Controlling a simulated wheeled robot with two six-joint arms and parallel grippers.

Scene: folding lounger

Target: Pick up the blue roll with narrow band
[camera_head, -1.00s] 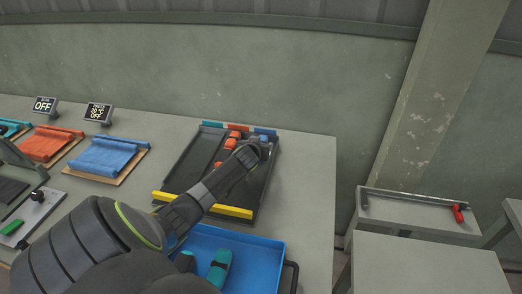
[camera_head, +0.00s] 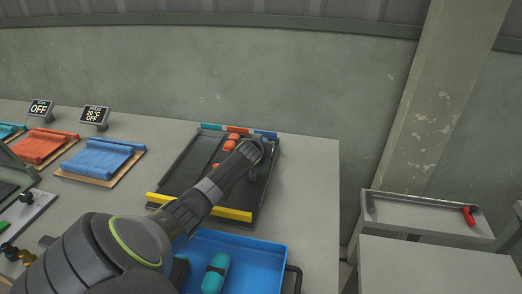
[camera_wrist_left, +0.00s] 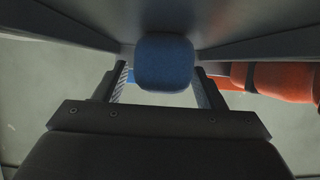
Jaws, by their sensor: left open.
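The blue roll (camera_wrist_left: 164,62) shows end-on in the left wrist view, between the two fingers of my left gripper (camera_wrist_left: 162,86). The fingers stand apart on either side of it, and I cannot tell whether they touch it. No band shows on the visible end. In the head view my left gripper (camera_head: 254,160) reaches down into the right lane of the dark sloped rack (camera_head: 182,172), and it hides the blue roll there. My right gripper is out of view.
Orange rolls (camera_head: 231,143) lie in the rack's middle lane; one with a dark band (camera_wrist_left: 270,78) is close at right in the wrist view. A yellow bar (camera_head: 228,214) crosses the rack's front. A blue tray (camera_head: 262,258) with a teal roll (camera_head: 216,271) stands nearer.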

